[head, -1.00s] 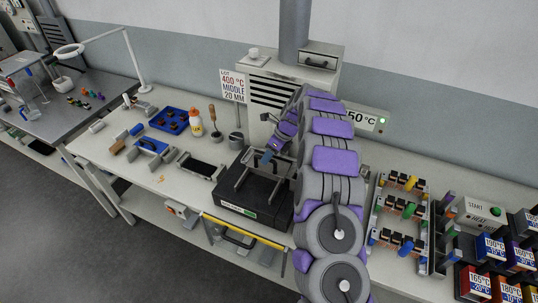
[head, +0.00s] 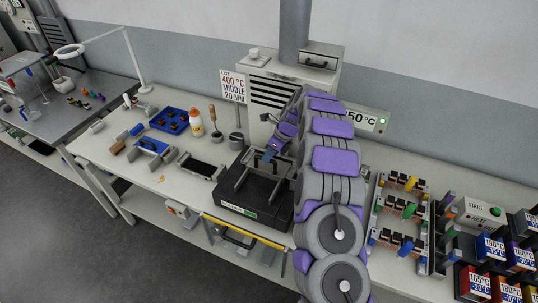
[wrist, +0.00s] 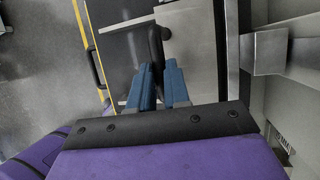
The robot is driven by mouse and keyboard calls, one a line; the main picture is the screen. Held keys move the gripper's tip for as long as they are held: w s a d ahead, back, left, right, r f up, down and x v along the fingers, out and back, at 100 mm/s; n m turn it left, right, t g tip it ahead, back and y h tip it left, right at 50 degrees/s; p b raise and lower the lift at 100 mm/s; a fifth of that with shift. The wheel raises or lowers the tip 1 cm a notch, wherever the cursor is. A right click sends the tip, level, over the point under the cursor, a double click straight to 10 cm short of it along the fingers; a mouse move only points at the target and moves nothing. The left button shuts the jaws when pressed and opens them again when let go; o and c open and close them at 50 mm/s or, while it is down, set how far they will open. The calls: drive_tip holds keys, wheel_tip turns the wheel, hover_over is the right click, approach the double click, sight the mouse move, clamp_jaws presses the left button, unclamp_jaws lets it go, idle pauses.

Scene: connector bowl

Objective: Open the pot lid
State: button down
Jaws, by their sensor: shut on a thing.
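The pot is a dark box (head: 240,207) with a metal frame on top, standing on the bench below the grey machine. In the wrist view, a grey metal plate that looks like its lid (wrist: 192,48) carries a black handle (wrist: 155,45). My gripper (wrist: 162,70), with blue fingers, is shut on this handle. In the head view my gripper (head: 268,156) is over the back of the pot, partly covered by my purple and grey arm. The head view does not show clearly whether the lid is raised.
Left of the pot are a metal tray fixture (head: 200,166), a blue tray (head: 174,121) and a white-and-orange bottle (head: 196,124). Racks of connectors (head: 400,210) stand to the right. A yellow rail (head: 245,232) runs along the bench front. The grey machine (head: 290,85) stands behind.

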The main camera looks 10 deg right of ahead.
drive_tip(key=s+a+p, duration=0.4)
drive_tip(key=s+a, duration=0.1)
drive_tip(key=s, duration=0.2)
drive_tip(key=shift+s+a, duration=0.15)
drive_tip(key=shift+a, duration=0.05)
drive_tip(key=c, duration=1.1)
unclamp_jaws()
drive_tip(key=shift+r, duration=0.1)
drive_tip(key=p+v, duration=0.1)
drive_tip(key=v, duration=1.6)
drive_tip(key=shift+r, duration=0.1)
